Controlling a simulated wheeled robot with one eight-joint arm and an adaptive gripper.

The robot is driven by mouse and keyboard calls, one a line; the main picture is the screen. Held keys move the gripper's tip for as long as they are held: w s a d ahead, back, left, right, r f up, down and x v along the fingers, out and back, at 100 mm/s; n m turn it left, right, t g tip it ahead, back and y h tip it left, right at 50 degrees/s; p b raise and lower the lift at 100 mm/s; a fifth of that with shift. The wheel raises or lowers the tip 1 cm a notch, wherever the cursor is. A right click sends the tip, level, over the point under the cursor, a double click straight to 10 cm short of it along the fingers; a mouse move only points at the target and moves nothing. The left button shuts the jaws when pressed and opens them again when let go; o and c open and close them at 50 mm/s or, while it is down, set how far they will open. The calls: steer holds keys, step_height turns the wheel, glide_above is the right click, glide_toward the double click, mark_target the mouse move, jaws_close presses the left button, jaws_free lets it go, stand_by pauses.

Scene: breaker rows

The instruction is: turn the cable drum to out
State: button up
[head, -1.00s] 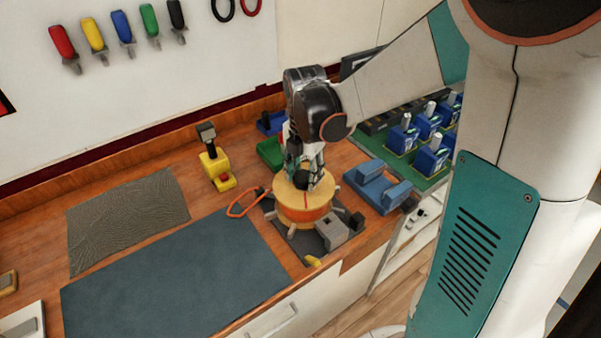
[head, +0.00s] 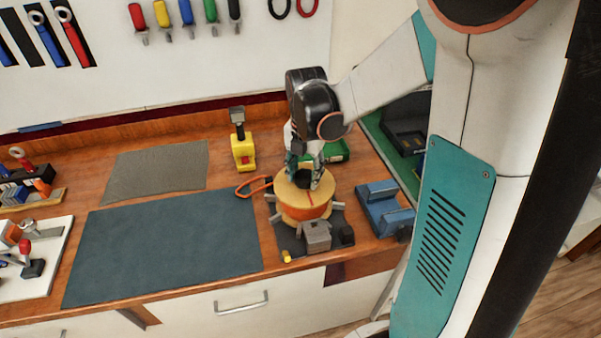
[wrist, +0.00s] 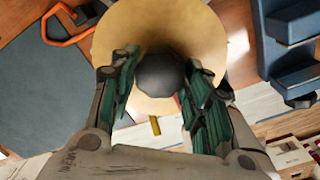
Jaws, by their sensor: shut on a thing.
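The cable drum (head: 304,208) is a pale wooden spool wound with orange cable. It sits on a dark base plate (head: 283,238) near the bench's front right edge. My gripper (head: 306,178) comes down onto the drum from above. In the wrist view my gripper (wrist: 160,80) is shut on the dark round knob (wrist: 160,75) at the centre of the drum's pale top flange (wrist: 130,30), with a green finger on each side. Any out marking cannot be made out.
A grey block (head: 317,235) stands at the front of the base plate. A blue holder (head: 384,208) stands to the right, an orange cable loop (head: 253,187) to the left. A yellow tool (head: 242,150) stands behind. The dark mat (head: 165,240) is clear.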

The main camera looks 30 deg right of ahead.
stand_by(0.4)
steer(key=o, duration=1.5)
steer(key=shift+r, duration=0.15)
step_height(320, 180, up, 12)
steer(key=shift+f, duration=0.15)
steer(key=s+a+m+t, duration=0.2)
steer(key=s+m, duration=0.2)
steer(key=m, duration=0.4)
steer(key=s+a+f+m+t+b, duration=0.1)
steer(key=s+a+m+t, duration=0.1)
steer(key=s+m, duration=0.3)
steer(key=s+a+m+t, duration=0.3)
steer(key=s+a+m, duration=0.1)
steer(key=m, duration=0.8)
steer(key=shift+s+a+f+m+b, duration=0.15)
steer(key=shift+s+m+b, duration=0.25)
steer(key=shift+s, duration=0.15)
